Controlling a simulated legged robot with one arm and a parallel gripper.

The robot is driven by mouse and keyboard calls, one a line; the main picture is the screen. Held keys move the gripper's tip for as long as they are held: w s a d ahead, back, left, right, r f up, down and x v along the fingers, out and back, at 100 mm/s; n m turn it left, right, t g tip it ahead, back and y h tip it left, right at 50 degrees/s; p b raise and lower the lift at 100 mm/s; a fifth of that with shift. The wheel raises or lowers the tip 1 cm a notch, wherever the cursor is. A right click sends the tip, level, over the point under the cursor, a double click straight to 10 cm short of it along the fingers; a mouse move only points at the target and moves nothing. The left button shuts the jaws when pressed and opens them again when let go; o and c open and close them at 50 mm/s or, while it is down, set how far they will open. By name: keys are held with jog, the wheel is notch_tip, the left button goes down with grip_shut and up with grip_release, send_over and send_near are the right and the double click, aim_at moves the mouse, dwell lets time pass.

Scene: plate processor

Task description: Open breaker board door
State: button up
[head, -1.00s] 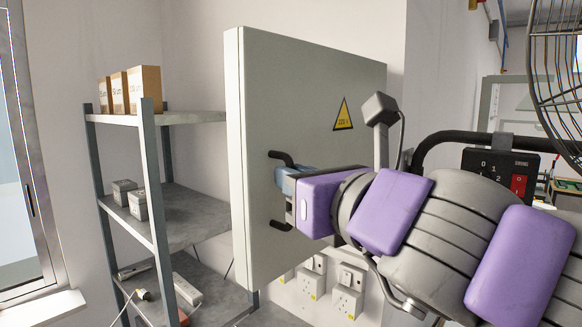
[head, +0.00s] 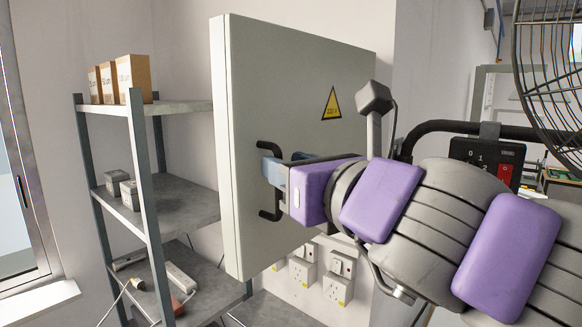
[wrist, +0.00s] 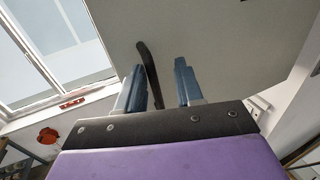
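The breaker board (head: 300,90) is a pale grey box on the wall, with a yellow warning triangle (head: 331,104) on its door, which looks shut. A black bar handle (head: 268,147) stands upright on the door. My gripper (head: 283,166) is at the middle of the handle with its blue-grey fingers spread. In the wrist view, the handle (wrist: 149,72) passes between the two fingers of my gripper (wrist: 160,85), close to the left finger and with a gap to the right one. I cannot tell whether the left finger touches it.
A grey shelf unit (head: 180,205) with cardboard boxes (head: 118,78) stands left of the board. Wall sockets (head: 320,275) are below it. A black fan cage (head: 550,75) is at the upper right. A window (head: 15,190) is at the far left.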

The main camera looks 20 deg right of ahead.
jog(key=shift+a, duration=0.25)
jog(key=s+d+p, duration=0.3)
jog(key=s+p, duration=0.1)
jog(key=s, duration=1.3)
jog(key=shift+s, duration=0.2)
